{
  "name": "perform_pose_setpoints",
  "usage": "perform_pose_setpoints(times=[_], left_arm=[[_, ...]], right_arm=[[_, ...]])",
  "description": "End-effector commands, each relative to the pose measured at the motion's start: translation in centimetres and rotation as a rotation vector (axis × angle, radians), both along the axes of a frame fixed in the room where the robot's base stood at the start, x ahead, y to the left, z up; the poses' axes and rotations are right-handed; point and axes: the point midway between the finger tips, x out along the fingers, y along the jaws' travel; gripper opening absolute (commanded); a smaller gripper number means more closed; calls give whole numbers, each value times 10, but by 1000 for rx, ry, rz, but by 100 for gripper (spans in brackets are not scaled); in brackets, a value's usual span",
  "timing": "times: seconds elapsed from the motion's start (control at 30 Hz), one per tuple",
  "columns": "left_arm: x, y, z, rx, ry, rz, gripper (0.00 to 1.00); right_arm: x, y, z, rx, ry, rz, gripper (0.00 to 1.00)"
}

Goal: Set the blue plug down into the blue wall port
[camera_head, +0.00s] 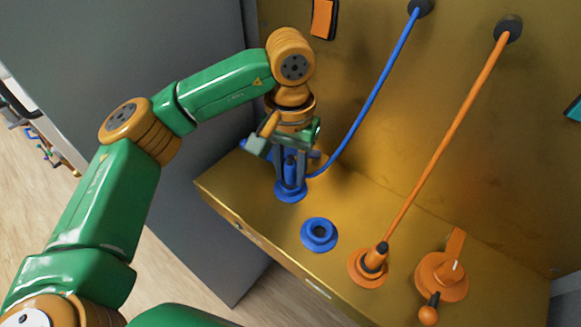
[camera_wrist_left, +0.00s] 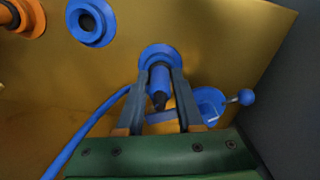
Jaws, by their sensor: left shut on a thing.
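The blue plug (camera_head: 290,165) is upright between the fingers of my left gripper (camera_head: 289,182), which is shut on it. Its lower end is at a round blue port (camera_head: 292,195) on the gold ledge; how deep it sits is hard to tell. The wrist view also shows the plug (camera_wrist_left: 159,78) between the fingertips (camera_wrist_left: 160,82), in line with the blue ring (camera_wrist_left: 158,52). A second blue port (camera_head: 319,235) with an open dark hole is nearer on the ledge, and it shows in the wrist view (camera_wrist_left: 91,22). My right gripper is out of view.
A blue cable (camera_head: 375,90) runs from the plug up to the gold back panel (camera_head: 350,70). An orange plug (camera_head: 375,257) with its cable stands in an orange port (camera_head: 368,268), beside an orange lever (camera_head: 440,275). A blue-knobbed handle (camera_wrist_left: 245,97) is near the gripper.

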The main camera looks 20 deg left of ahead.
Motion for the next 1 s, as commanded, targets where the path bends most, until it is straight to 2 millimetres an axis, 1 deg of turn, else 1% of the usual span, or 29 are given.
perform_pose_setpoints(times=[0.23, 0.27, 0.3, 0.37, 0.4, 0.67, 0.73, 0.77, 0.83, 0.93, 1.0], left_arm=[[0, 0, 0, 0, 0, 0, 0], [0, 0, 0, 0, 0, 0, 38], [0, 0, 0, 0, 0, 0, 49], [0, 0, 0, 0, 0, 0, 66], [0, 0, 0, 0, 0, 0, 71], [0, 0, 1, 0, 0, 0, 71], [1, 0, 6, 0, -3, 1, 71], [1, 0, 11, 0, -4, 2, 71], [1, 0, 27, -2, -6, 1, 71], [1, 0, 50, 0, -5, 2, 71], [0, 0, 64, 1, -4, 2, 71]], right_arm=[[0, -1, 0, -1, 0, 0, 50], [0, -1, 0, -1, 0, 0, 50], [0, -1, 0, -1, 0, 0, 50], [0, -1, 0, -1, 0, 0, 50], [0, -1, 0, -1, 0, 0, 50], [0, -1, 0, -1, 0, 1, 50], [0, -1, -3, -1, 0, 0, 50], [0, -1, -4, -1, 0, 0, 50], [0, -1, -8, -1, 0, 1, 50], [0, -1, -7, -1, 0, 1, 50], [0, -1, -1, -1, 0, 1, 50]])
